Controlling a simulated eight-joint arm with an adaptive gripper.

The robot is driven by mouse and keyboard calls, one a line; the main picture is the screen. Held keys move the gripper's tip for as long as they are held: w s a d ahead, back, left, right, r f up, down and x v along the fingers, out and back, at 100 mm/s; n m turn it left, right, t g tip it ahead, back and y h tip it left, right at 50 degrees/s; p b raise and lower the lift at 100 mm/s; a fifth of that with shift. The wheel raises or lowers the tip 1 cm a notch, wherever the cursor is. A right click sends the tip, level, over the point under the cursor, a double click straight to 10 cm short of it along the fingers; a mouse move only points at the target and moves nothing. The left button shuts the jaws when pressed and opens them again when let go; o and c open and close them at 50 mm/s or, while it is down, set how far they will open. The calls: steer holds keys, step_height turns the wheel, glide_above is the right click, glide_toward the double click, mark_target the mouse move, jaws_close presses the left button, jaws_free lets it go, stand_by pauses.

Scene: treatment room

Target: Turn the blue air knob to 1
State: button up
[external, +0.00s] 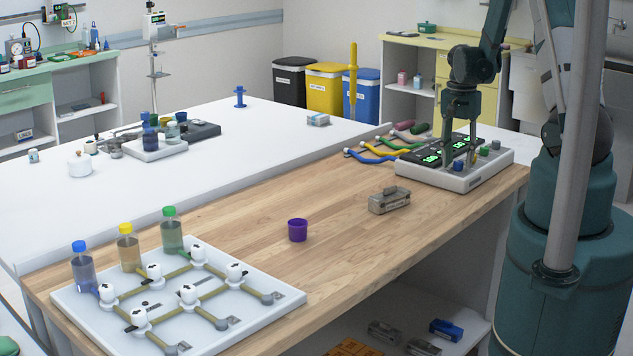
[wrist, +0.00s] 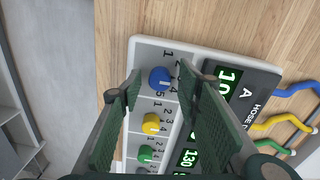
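The control panel (external: 478,178) is a pale box at the right end of the wooden table, with knobs and green lit displays. In the wrist view, the blue knob (wrist: 160,78) is at the top of the knob row, with printed numbers around it. Its pointer setting is too small to tell. The blue knob also shows in the external view (external: 458,165). My gripper (external: 459,157) points down over the panel. In the wrist view my gripper (wrist: 160,76) is open, with one finger on each side of the blue knob; contact is not visible.
A yellow knob (wrist: 151,124) and a green knob (wrist: 146,154) sit below the blue one in the wrist view. Coloured hoses (external: 375,153) leave the panel's far side. A metal box (external: 389,201) and a purple cup (external: 298,230) stand on the table; wood between them is clear.

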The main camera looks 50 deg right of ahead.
stand_by(0.3)
steer(key=c, duration=0.9)
